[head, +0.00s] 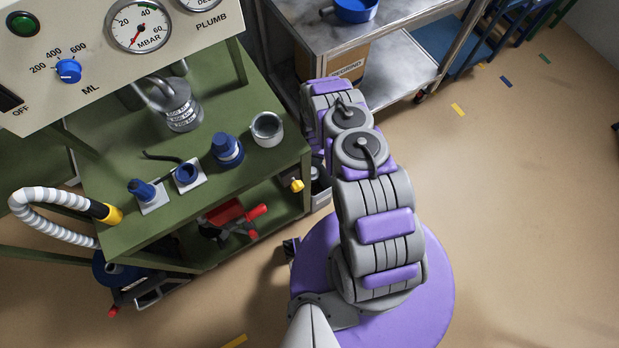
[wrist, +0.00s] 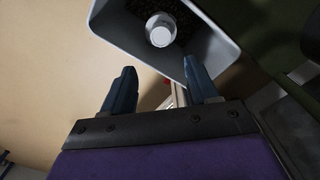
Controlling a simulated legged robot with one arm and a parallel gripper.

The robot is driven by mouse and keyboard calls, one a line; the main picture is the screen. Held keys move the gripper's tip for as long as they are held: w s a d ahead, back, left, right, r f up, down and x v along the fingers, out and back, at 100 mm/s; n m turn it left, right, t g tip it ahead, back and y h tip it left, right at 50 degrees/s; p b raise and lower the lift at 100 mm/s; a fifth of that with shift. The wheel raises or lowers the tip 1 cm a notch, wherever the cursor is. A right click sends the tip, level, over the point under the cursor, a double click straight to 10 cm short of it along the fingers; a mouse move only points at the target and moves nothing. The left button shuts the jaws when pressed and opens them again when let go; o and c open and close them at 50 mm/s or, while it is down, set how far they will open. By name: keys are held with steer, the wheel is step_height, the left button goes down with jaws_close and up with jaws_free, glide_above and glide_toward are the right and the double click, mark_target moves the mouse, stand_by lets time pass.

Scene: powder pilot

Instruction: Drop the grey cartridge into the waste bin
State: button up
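In the wrist view, the waste bin (wrist: 118,40) is a grey, square-mouthed container with a dark inside. A pale grey cylinder, which looks like the grey cartridge (wrist: 161,30), is inside the bin's mouth, seen end-on. I cannot tell how deep it sits. My gripper (wrist: 160,80) has its two blue fingers spread apart with nothing between them, near the bin's rim and apart from the cartridge. In the head view, my purple and grey arm reaches past the bench's right end, and my gripper is hidden behind it.
The green bench (head: 110,228) holds a grey cup (head: 267,129), a blue-topped jar (head: 227,149), blue parts on white plates and a metal canister (head: 180,106). A red tool (head: 228,215) lies on its lower shelf. A steel cart (head: 400,75) stands behind.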

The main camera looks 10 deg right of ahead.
steer(key=shift+o, duration=1.2)
steer(key=shift+d, duration=0.25)
step_height(320, 180, up, 17)
steer(key=p, duration=0.4)
steer(key=shift+r, duration=0.15)
